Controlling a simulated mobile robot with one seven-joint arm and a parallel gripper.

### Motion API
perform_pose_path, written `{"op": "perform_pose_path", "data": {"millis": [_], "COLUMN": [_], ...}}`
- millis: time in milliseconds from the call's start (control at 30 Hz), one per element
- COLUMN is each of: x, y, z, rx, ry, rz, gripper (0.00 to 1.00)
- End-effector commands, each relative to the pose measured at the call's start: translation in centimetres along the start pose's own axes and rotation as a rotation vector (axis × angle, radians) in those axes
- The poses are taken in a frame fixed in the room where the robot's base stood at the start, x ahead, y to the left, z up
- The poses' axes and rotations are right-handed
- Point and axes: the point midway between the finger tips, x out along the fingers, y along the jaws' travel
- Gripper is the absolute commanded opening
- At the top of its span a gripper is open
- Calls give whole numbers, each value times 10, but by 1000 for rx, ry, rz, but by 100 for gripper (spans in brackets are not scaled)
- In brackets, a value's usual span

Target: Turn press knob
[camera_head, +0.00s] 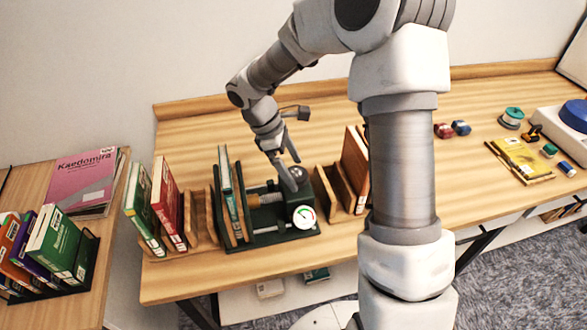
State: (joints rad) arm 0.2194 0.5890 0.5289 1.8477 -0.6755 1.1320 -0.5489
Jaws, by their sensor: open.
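The press (272,243) is a dark green frame on the wooden table, with a brass-coloured screw, upright books at its left side and a round white dial (304,217) on its front right. A dark grey knob (299,174) sits at the top right of the press, partly covered by my fingers. My gripper (291,172) is open and points down at the knob from above. One finger reaches down at the knob's left side; I cannot tell whether it touches.
Books with wooden supports (165,200) stand left of the press, and more boards and a brown book (354,165) stand close on its right. A side table (95,290) holds books at far left. Small items lie far right. The table behind the press is clear.

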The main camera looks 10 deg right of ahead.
Motion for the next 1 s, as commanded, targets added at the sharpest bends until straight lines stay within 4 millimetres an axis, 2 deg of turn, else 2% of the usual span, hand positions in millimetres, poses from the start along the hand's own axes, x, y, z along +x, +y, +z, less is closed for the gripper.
{"op": "perform_pose_path", "data": {"millis": [367,833,1000], "x": [6,6,6], "y": [0,0,0], "z": [0,0,0], "rx": [0,0,8], "ry": [0,0,0], "rz": [1,0,-3], "gripper": [100,15,15]}}
